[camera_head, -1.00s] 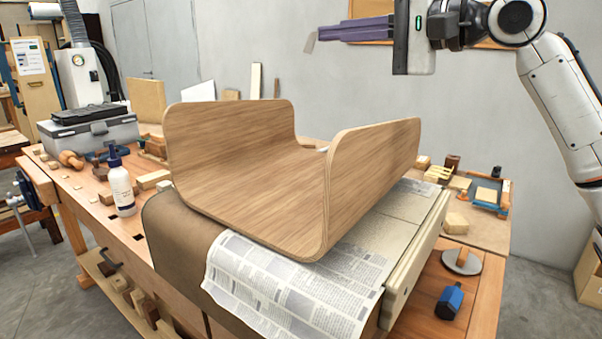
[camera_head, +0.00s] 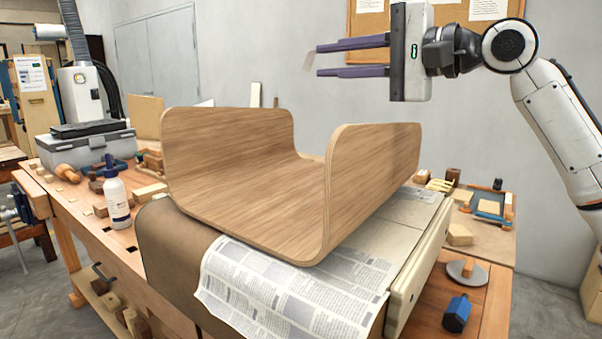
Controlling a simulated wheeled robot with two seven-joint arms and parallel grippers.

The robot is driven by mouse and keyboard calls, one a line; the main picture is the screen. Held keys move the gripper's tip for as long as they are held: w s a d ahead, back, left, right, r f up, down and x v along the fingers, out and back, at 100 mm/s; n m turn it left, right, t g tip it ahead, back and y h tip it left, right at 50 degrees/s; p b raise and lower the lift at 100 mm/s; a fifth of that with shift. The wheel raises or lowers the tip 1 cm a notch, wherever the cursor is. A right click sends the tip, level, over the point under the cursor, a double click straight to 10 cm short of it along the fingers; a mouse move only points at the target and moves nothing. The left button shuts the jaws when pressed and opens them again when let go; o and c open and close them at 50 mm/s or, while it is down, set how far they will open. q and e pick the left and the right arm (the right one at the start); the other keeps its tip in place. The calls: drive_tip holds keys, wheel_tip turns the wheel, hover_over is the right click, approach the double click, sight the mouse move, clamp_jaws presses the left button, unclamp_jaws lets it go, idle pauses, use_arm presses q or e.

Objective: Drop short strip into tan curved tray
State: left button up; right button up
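The tan curved tray (camera_head: 255,185) is a large U-shaped wood-grain piece with two raised sides, open at the front. It rests on newspaper and a brown cover on the workbench. My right gripper (camera_head: 316,61) is open, its two purple fingers parted one above the other, high above the right part of the tray. My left gripper is not in view.
Newspaper (camera_head: 290,290) hangs over the bench front. A glue bottle (camera_head: 117,203) stands left of the tray. A grey case (camera_head: 88,146) is behind it. A blue-capped tool (camera_head: 456,314) and a blue tray (camera_head: 490,207) lie at the right. The air above the tray is clear.

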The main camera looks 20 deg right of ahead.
drive_tip(key=b+v, duration=0.1)
drive_tip(key=v, duration=0.9)
drive_tip(key=shift+s+d, duration=0.1)
